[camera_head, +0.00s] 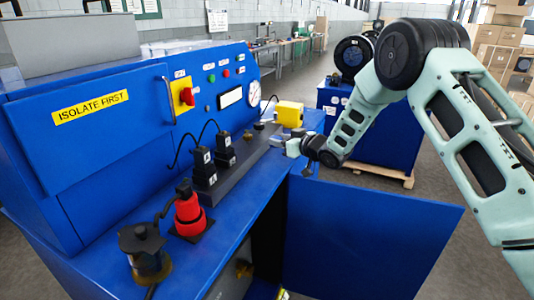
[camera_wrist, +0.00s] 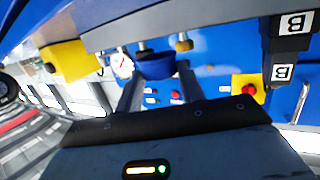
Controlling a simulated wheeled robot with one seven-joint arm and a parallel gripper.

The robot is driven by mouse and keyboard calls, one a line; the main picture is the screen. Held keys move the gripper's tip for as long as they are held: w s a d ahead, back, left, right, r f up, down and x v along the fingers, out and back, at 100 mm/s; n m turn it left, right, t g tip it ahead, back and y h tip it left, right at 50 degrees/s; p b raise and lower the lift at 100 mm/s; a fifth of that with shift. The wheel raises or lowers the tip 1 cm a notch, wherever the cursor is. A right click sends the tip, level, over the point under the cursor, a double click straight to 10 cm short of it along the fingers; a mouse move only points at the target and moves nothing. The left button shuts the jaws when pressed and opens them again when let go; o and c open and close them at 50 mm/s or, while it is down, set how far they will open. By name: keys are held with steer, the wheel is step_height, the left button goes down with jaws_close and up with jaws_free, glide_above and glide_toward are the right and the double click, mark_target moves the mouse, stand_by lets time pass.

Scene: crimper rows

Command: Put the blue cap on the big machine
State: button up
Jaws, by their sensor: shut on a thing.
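The big machine (camera_head: 110,150) is a blue bench with an upright panel, at the left of the head view. My gripper (camera_head: 293,147) is at the right end of its grey rail, near a yellow block (camera_head: 289,113). In the wrist view, my gripper's two dark fingers are shut on the blue cap (camera_wrist: 157,66). The cap is round and dark blue, and two small brass fittings (camera_wrist: 185,44) show close behind it at the rail's edge. In the head view I cannot make out the cap. I cannot tell whether it touches a fitting.
Black plugs with cables (camera_head: 205,168) stand on the rail, left of my gripper. A red plug (camera_head: 188,212) and a dark round fitting (camera_head: 145,252) stand on the nearer bench top. A blue door (camera_head: 365,235) stands open in front. Another blue machine (camera_head: 375,130) is behind my arm.

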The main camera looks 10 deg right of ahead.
mark_target(280, 163)
step_height(280, 163, down, 6)
steer(key=shift+r+p, duration=0.25)
steer(key=shift+p, duration=0.65)
steer(key=shift+f, duration=0.15)
steer(key=shift+f, duration=0.1)
steer(key=shift+f, duration=0.1)
steer(key=o, duration=0.9)
